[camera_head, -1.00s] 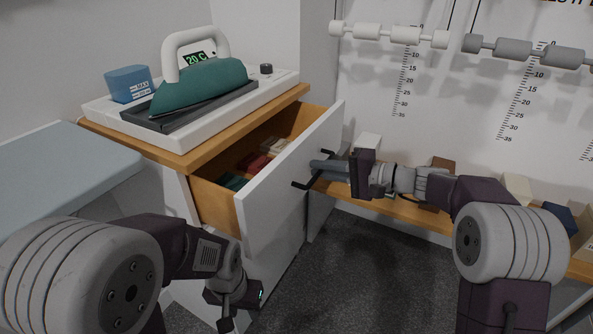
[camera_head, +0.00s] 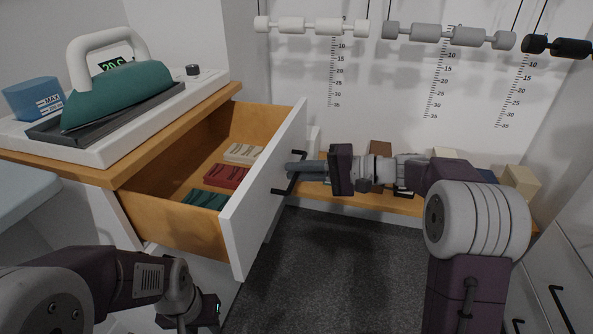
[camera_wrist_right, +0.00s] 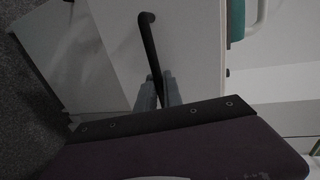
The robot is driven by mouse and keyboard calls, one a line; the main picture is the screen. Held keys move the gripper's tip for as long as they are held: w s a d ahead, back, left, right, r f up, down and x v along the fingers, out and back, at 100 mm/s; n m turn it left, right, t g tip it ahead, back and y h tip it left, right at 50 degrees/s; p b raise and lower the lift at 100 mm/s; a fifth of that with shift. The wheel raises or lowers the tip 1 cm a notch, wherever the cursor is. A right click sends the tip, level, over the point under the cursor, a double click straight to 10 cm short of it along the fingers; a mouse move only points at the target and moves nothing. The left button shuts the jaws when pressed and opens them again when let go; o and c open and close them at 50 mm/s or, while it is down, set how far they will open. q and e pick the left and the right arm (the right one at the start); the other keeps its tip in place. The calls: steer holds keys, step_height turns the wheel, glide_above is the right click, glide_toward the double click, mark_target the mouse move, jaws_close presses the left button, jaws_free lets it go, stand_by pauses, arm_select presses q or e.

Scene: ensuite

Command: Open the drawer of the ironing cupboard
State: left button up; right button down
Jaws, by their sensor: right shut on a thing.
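The ironing cupboard's drawer (camera_head: 262,200) stands well open, with a white front and wooden sides. My right gripper (camera_head: 296,170) is shut on the drawer's black bar handle (camera_head: 277,191). In the right wrist view the handle (camera_wrist_right: 148,45) runs between my right gripper's fingers (camera_wrist_right: 160,92). My left gripper (camera_head: 192,329) hangs low in front of the cupboard, left of the drawer front, apart from it. Its fingertips are cut off by the lower edge, so its opening is unclear.
An iron (camera_head: 115,90) on its base and a blue cup (camera_head: 33,98) stand on the cupboard top (camera_head: 200,108). A low wooden bench (camera_head: 400,203) with several boxes runs along the back wall. Black-handled drawers (camera_head: 560,270) stand at right. Dark carpet between is clear.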

steer(key=c, duration=1.8)
jaws_free()
steer(key=shift+o, duration=0.2)
steer(key=p+v, duration=0.3)
steer(key=v, duration=0.6)
steer(key=shift+p, duration=0.4)
steer(key=shift+f, duration=0.1)
